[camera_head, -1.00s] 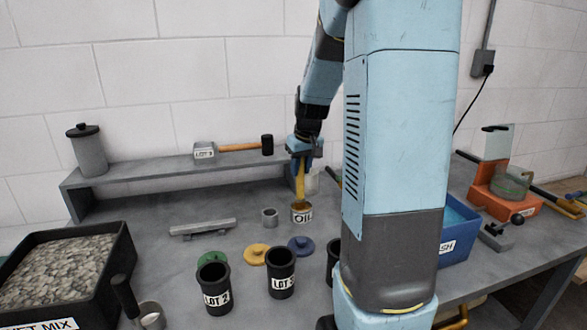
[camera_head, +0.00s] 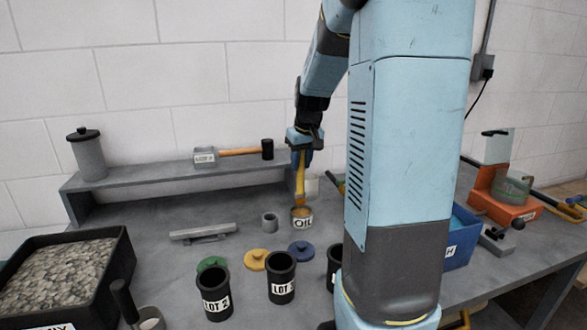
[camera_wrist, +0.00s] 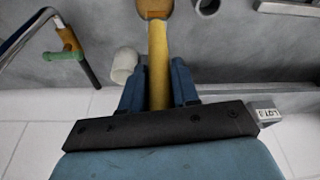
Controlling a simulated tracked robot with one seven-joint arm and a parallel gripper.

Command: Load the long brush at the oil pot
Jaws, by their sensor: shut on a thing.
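My gripper (camera_head: 303,158) is shut on the long brush (camera_head: 299,184), gripping its yellow handle, which also shows between my fingers in the wrist view (camera_wrist: 158,70). The brush hangs nearly upright, head down, over the oil pot (camera_head: 302,223), a small pot with a white OIL label and amber content. The brush's lower end is at the pot's mouth; I cannot tell whether it is inside or just above the rim. In the wrist view a brown-orange part is cut off at the top edge.
A small grey ring (camera_head: 269,222) is left of the oil pot. A white cylinder (camera_head: 312,187) stands close behind the brush. A raised shelf (camera_head: 150,180) runs along the back.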

